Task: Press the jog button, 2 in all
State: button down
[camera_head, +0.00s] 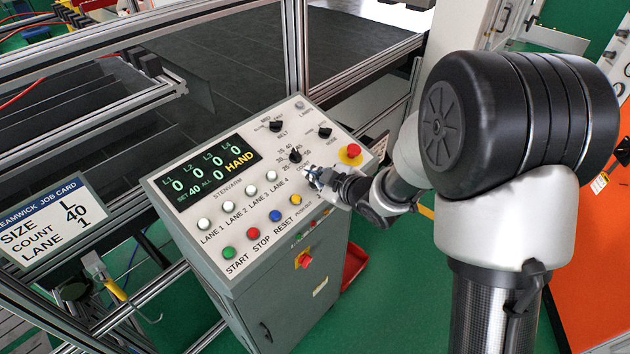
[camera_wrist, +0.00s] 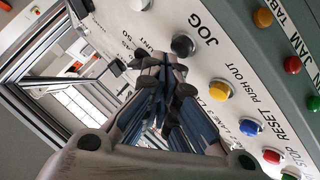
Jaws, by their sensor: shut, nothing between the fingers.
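The jog button (camera_wrist: 183,45) is a round dark button beside its JOG label on the control panel (camera_head: 210,190). It shows in the wrist view, just past my fingertips. In the head view my gripper and wrist hide it. My gripper (camera_head: 313,176) is over the right part of the panel, shut and empty. In the wrist view my gripper (camera_wrist: 172,75) has its fingertips close to the jog button; I cannot tell whether they touch it. The panel display (camera_head: 208,171) shows zeros for all lanes, SET 40, ALL 0 and HAND.
A yellow push-out button (camera_wrist: 220,90) is close beside my fingers; blue reset (camera_head: 277,215), red stop (camera_head: 253,233) and green start (camera_head: 228,253) follow. White lane buttons (camera_head: 229,208) and black knobs (camera_head: 294,155) surround them. A red emergency stop (camera_head: 352,151) stands close above my wrist.

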jog(key=shift+d+r, duration=0.1)
jog(key=shift+r, duration=0.15)
jog(key=r+p, duration=0.2)
jog(key=r, duration=0.1)
jog(key=s+d+r+p, duration=0.1)
jog(key=shift+r+p, duration=0.3)
jog(key=shift+r, duration=0.1)
dwell(0.4)
jog(key=shift+d, duration=0.15)
dwell(1.4)
